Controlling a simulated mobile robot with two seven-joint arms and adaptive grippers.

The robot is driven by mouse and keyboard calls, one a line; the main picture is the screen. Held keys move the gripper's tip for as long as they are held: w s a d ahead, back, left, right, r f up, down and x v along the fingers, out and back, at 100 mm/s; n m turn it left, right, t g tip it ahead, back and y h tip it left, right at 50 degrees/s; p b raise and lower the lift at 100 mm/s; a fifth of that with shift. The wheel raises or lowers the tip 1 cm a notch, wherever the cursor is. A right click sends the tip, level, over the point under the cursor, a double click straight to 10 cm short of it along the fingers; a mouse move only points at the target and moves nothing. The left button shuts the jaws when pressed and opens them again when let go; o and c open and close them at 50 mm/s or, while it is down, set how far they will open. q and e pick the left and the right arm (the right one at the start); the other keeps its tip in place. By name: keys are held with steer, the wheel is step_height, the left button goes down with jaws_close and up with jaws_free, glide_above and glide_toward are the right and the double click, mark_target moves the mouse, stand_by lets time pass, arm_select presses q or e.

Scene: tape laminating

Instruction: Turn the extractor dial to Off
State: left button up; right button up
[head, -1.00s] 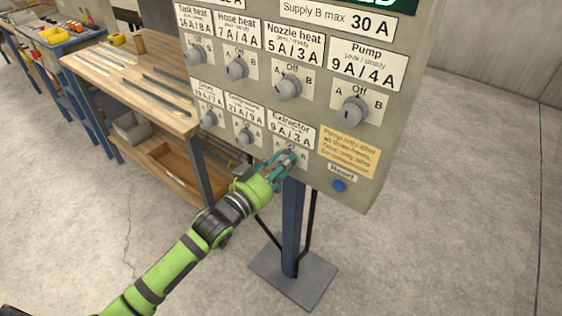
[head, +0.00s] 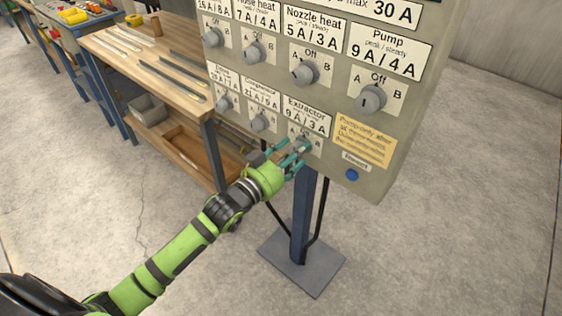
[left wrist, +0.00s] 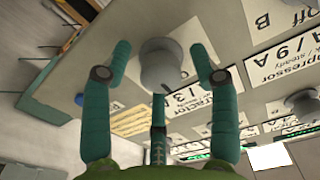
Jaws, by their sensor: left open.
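The Extractor dial (head: 303,143) is a grey knob in the bottom row of the grey control panel (head: 402,166), below the Extractor label (head: 306,114). My left gripper (head: 293,153) is open at this dial, with its teal fingers spread around it. In the left wrist view the dial (left wrist: 162,66) stands between the open fingertips of my gripper (left wrist: 160,54), with gaps on both sides. A dark line on the knob's face points to the lower right of that picture, roughly toward the label. The Off mark is hard to read. My right gripper is out of view.
Other dials, such as Compressor (head: 260,122) and Pump (head: 371,98), sit close to the left and above. A blue reset button (head: 352,174) is to the lower right. The blue post (head: 303,218) stands below the panel, and a wooden bench (head: 150,66) is behind left.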

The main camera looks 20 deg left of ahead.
arm_select(q)
steer(key=v, duration=1.1)
steer(key=shift+s, duration=0.25)
steer(key=shift+a+f, duration=0.1)
steer(key=shift+a, duration=0.05)
